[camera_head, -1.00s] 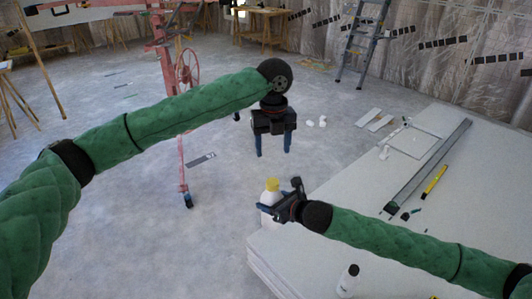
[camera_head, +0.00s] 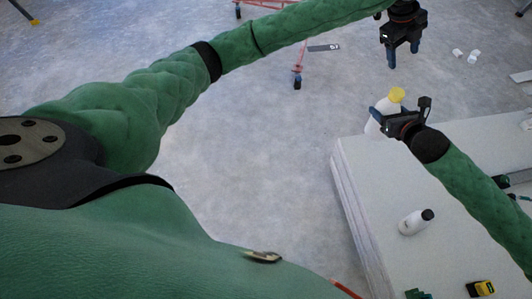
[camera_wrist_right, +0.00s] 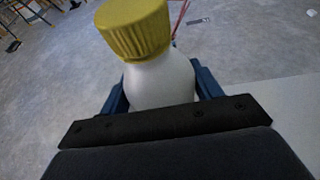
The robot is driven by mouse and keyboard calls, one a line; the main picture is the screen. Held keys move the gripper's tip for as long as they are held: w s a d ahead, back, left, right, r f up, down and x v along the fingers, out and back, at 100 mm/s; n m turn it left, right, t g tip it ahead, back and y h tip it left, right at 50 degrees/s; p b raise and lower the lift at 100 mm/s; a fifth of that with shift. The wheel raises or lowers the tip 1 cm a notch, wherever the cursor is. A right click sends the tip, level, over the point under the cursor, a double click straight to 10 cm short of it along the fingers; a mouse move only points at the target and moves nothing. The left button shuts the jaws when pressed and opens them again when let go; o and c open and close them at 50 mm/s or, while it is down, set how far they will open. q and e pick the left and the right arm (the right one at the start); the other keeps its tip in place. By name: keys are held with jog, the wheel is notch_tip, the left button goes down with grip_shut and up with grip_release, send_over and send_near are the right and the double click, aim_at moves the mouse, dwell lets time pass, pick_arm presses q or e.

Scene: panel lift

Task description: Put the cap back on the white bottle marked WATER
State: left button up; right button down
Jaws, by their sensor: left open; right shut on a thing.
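My right gripper (camera_head: 382,117) is shut on a white bottle (camera_head: 384,104) with a yellow cap (camera_head: 397,95), beside the corner of the white panel stack. In the right wrist view, the bottle (camera_wrist_right: 160,82) stands between the blue fingers, and the ribbed yellow cap (camera_wrist_right: 134,28) sits on its neck. No marking shows on the visible part of this bottle. A second white bottle (camera_head: 412,223) with a black top (camera_head: 428,215) is on the panel stack; its label is too small to read. My left gripper (camera_head: 403,52) is open and empty, pointing down above the floor, beyond the held bottle.
The white panel stack (camera_head: 365,185) fills the lower right. A yellow and black tool (camera_head: 481,288) and a green item (camera_head: 418,294) lie near its front. Small white pieces (camera_head: 465,55) lie on the floor at upper right. The grey floor (camera_head: 250,170) is open on the left.

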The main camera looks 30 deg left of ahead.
pick_arm(q)
jog(key=w+a+f+n+t+h, duration=0.1)
jog(key=w+a+f+n+t, duration=0.15)
jog(key=a+f+n, duration=0.45)
jog(key=s+f+n, duration=0.3)
jog(key=s+f, duration=0.2)
jog(key=f, duration=0.2)
jog(key=s+f+n, duration=0.3)
jog(key=s+f, duration=0.4)
jog(key=s, duration=0.3)
jog(key=s+f+n, duration=0.3)
jog(key=s+f, duration=0.4)
jog(key=s, duration=0.4)
jog(key=s+a+f+n+y, duration=0.1)
jog(key=s+a+n, duration=0.1)
jog(key=s, duration=0.5)
jog(key=s+a+f+n+g+y, duration=0.1)
jog(key=s+a, duration=0.3)
jog(key=s, duration=0.4)
jog(key=s+a+f+n+g+y, duration=0.1)
jog(key=s+a+f+n, duration=0.1)
jog(key=s, duration=0.6)
jog(key=shift+a+f+n, duration=0.4)
jog(key=shift+a+n, duration=0.25)
jog(key=shift+n, duration=0.25)
pick_arm(e)
jog(key=shift+r, duration=0.1)
